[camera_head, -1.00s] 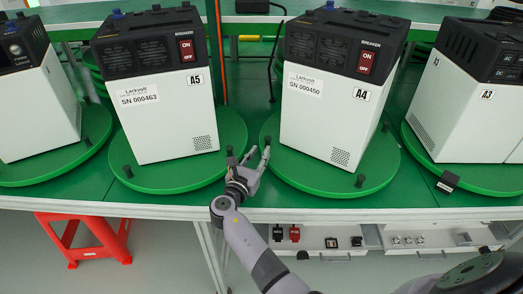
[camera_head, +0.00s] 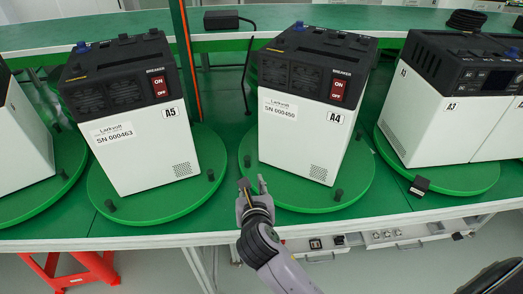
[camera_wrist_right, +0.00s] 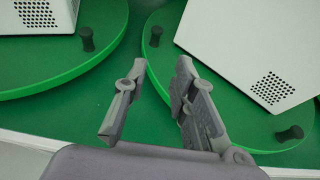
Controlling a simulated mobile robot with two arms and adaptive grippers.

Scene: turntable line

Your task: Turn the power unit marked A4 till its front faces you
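The power unit marked A4 (camera_head: 300,140) stands in the middle of the head view on a round green turntable (camera_head: 300,197). The side towards me carries the A4 tag, a serial label, a vent patch and a red breaker switch (camera_head: 337,89). Dark pegs (camera_head: 338,195) stand on the turntable's rim. My right gripper (camera_head: 253,184) is at the turntable's left front edge, open and empty. In the right wrist view its two fingers (camera_wrist_right: 157,80) are apart, between A4's turntable (camera_wrist_right: 240,125) on the right and A5's on the left. My left gripper is not in view.
Unit A5 (camera_head: 140,150) on its turntable (camera_head: 150,210) stands to the left, and unit A3 (camera_head: 425,115) to the right. A small black block (camera_head: 419,185) is at the front edge of A3's turntable. A drawer with small parts (camera_head: 320,245) is below the table edge.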

